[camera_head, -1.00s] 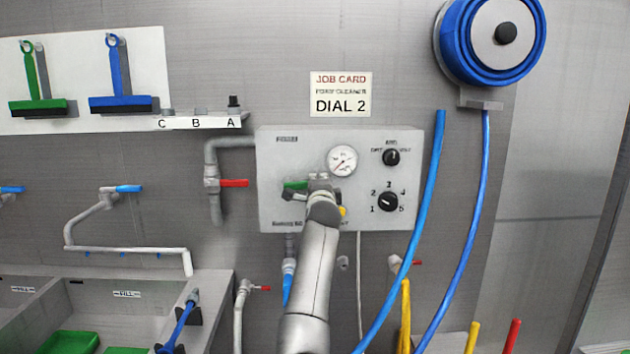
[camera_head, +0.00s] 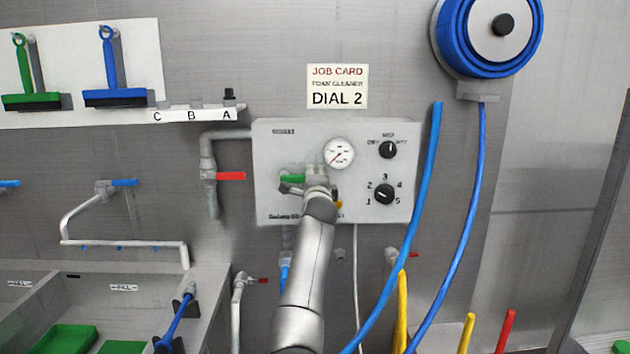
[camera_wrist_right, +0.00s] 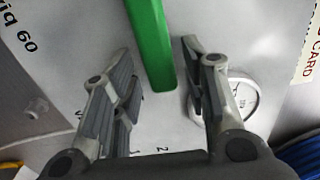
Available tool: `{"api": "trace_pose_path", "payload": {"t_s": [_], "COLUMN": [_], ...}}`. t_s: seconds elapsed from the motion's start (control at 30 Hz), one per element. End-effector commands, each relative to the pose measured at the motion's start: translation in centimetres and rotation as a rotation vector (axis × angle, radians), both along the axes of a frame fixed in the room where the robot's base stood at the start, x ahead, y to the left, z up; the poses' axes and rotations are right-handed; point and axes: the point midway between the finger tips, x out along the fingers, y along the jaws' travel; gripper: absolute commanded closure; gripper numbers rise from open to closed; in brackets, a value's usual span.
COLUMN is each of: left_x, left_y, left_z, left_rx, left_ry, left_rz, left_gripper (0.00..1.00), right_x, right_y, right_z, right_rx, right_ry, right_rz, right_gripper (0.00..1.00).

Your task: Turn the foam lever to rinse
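The green foam lever (camera_head: 292,179) sticks out to the left on the front of the grey foam cleaner box (camera_head: 268,150). My right gripper (camera_head: 311,180) is in front of the box at the lever, and my arm hides the area below it. In the right wrist view the green lever (camera_wrist_right: 152,45) lies between the two spread fingers of my right gripper (camera_wrist_right: 158,62), with gaps on both sides. Neither finger visibly touches it. The lever's pivot is hidden. My left gripper is not in view.
The box also carries a gauge (camera_head: 339,153), an upper knob (camera_head: 388,149) and a numbered dial (camera_head: 384,194). A red-handled valve (camera_head: 230,176) is on the pipe to the left. A blue hose (camera_head: 425,195) hangs close to the right. Basins (camera_head: 130,275) stand lower left.

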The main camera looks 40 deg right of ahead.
Motion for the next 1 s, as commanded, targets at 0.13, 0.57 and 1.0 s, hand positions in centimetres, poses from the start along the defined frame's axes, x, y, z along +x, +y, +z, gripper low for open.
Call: {"api": "trace_pose_path", "payload": {"t_s": [0.13, 0.57, 1.0], "left_x": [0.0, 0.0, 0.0], "left_y": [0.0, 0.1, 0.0], "left_z": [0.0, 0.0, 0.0], "left_rx": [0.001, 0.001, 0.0], "left_ry": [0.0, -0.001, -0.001], "left_rz": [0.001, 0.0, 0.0], "left_gripper": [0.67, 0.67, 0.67], "right_x": [0.0, -2.2, -5.8], "right_y": [-0.1, 1.5, 4.0], "right_z": [0.1, 0.1, 0.0], "right_rx": [-0.002, -0.002, -0.001], "right_ry": [-0.001, -0.002, 0.0], "right_rz": [-0.001, -0.001, 0.0], "right_gripper": [0.59, 0.59, 0.59]}}
